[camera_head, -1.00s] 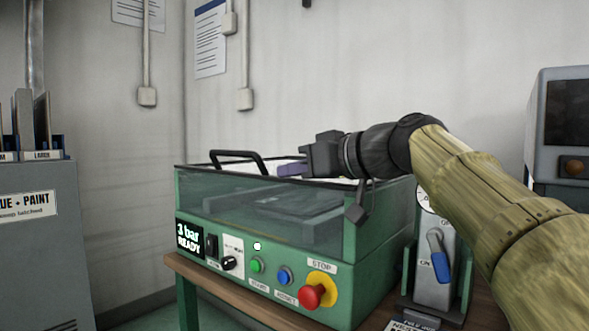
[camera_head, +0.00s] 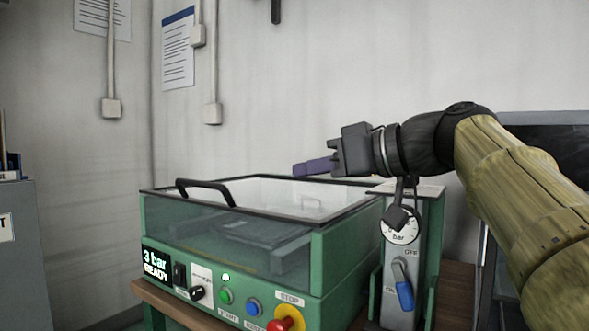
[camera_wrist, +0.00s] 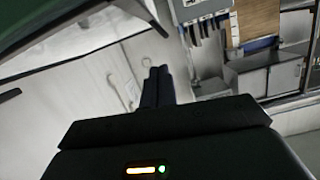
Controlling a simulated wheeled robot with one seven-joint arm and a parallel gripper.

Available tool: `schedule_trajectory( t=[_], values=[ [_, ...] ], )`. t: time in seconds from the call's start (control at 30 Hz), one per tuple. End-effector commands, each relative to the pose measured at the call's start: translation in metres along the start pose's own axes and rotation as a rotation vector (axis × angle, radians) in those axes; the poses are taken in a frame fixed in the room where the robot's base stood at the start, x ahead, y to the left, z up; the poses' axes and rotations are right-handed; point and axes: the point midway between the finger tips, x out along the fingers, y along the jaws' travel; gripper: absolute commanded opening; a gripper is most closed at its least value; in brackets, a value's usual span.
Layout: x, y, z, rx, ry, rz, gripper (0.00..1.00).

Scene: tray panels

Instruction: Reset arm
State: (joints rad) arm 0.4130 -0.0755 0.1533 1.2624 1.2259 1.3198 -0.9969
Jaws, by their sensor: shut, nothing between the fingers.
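My gripper (camera_head: 298,169) is at the right of the head view, held above the back right part of the green machine's clear lid, pointing left. Its purple-grey fingers are together with nothing between them. In the wrist view the fingers (camera_wrist: 157,86) also lie side by side, pointing at the wall and floor beyond. My arm comes in from the right edge, bent at the wrist. The green machine (camera_head: 330,262) has its clear lid down, with a black handle (camera_head: 206,190) on top. Its display (camera_head: 156,265) reads "3 bar READY".
A gauge post (camera_head: 402,270) with a blue-handled lever (camera_head: 404,290) stands right of the machine, close below my wrist. A red stop button (camera_head: 287,322) is on the machine's front. A grey cabinet (camera_head: 22,260) stands at far left. The air above the lid's left side is free.

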Motion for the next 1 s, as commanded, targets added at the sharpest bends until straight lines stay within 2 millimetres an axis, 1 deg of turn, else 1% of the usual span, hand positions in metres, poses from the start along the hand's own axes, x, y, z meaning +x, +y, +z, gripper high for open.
schedule_trajectory(
  t=[0.27, 0.37, 0.47, 0.6, 0.67, 0.9, 1.0],
  values=[
    [0.0, -0.001, 0.0, -0.001, 0.0, -0.002, 0.0],
    [-0.002, 0.0, -0.004, 0.0, 0.001, 0.001, 0.0],
    [-0.005, -0.001, -0.016, 0.0, 0.001, 0.003, 0.0],
    [-0.012, -0.003, -0.042, 0.0, 0.001, 0.004, 0.0],
    [-0.014, -0.004, -0.052, 0.0, 0.001, 0.004, 0.0],
    [-0.018, -0.007, -0.075, 0.0, 0.001, 0.002, 0.0],
    [-0.02, -0.008, -0.081, 0.0, 0.001, 0.001, 0.0]
  ],
)
